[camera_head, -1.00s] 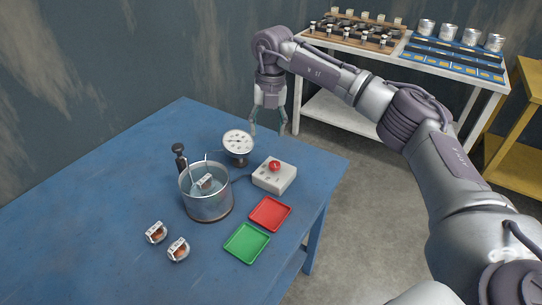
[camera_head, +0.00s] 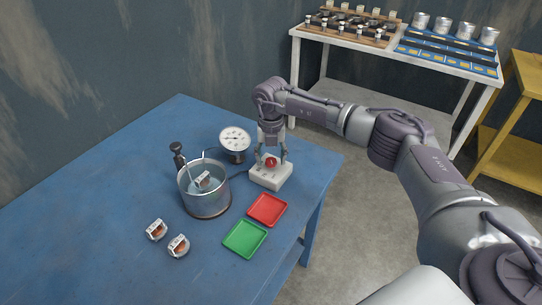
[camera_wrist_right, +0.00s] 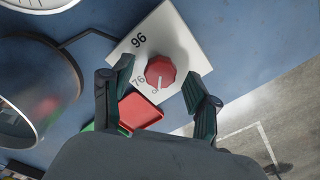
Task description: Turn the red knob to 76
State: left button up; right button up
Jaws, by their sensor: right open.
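The red knob (camera_head: 271,162) sits on top of a white control box (camera_head: 270,179) near the right side of the blue table. In the right wrist view the knob (camera_wrist_right: 160,72) has a white pointer mark toward the lower side of its face. The printed numbers 96 and 76 show on the box (camera_wrist_right: 185,40), and the mark lies to the right of 76. My right gripper (camera_head: 271,160) is open, with its fingers on either side of the knob; in the wrist view the fingers (camera_wrist_right: 160,95) look apart from it. My left gripper is not in view.
A round dial gauge (camera_head: 235,139) and a metal pot (camera_head: 206,197) of liquid stand left of the box. A red tray (camera_head: 268,209) and a green tray (camera_head: 245,239) lie in front. Two small pistons (camera_head: 178,246) lie at the front left.

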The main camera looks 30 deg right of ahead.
jog(key=shift+f, duration=0.15)
jog(key=shift+c, duration=0.4)
grip_shut()
jog(key=shift+m, duration=0.3)
jog(key=m+p, duration=0.1)
jog(key=m, duration=0.2)
jog(key=shift+m+p, duration=1.1)
jog(key=shift+m, duration=1.5)
